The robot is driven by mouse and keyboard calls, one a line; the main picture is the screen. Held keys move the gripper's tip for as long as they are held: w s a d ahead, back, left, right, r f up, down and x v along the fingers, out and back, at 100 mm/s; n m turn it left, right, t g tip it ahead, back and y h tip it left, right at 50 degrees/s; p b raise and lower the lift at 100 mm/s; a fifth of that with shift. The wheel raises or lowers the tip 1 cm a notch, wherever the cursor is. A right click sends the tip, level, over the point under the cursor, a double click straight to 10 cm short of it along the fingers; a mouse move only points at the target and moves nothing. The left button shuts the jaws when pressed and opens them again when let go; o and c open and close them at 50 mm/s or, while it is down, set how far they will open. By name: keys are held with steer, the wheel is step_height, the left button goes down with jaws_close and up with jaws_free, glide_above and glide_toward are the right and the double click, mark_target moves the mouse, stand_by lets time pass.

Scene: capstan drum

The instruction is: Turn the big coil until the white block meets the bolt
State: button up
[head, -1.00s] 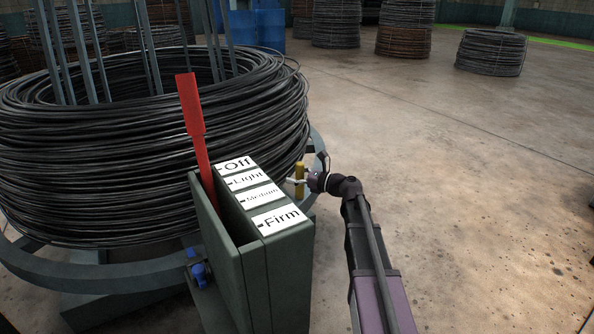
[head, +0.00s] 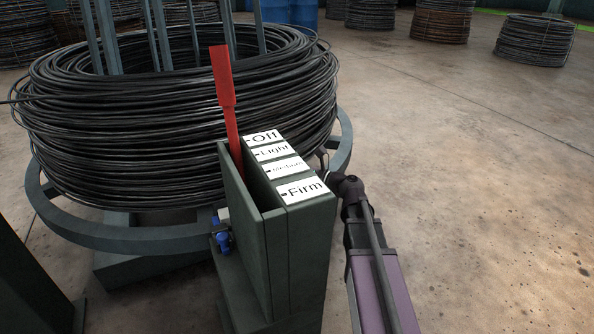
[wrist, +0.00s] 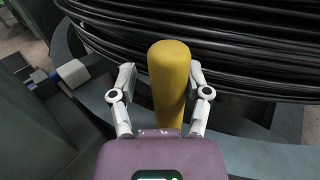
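The big coil (head: 180,115) is a thick stack of black wire on a grey ring (head: 115,240). In the wrist view a yellow handle (wrist: 171,85) stands between the two pale fingers of my gripper (wrist: 163,80). A gap shows between the handle and the left finger; the right finger is very near it or touching. The fingers look open around it. In the head view the control box hides my gripper. The white block (wrist: 72,73) is at the left of the wrist view, close to the blue bolt (wrist: 38,76). The blue bolt (head: 222,240) is also beside the box; whether they touch is unclear.
A green box with a red lever (head: 225,95) and labels Off, Light, Medium, Firm (head: 300,189) stands before the coil; the lever is at the Off end. A dark post (head: 30,280) stands at lower left. Open floor (head: 480,200) lies right.

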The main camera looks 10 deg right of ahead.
steer(key=shift+o, duration=0.6)
steer(key=shift+s+r, duration=0.1)
steer(key=shift+d, duration=0.15)
steer(key=shift+w, duration=0.25)
steer(key=shift+d, duration=0.25)
steer(key=v, duration=1.1)
steer(key=shift+s+d, duration=0.15)
steer(key=shift+s, duration=0.3)
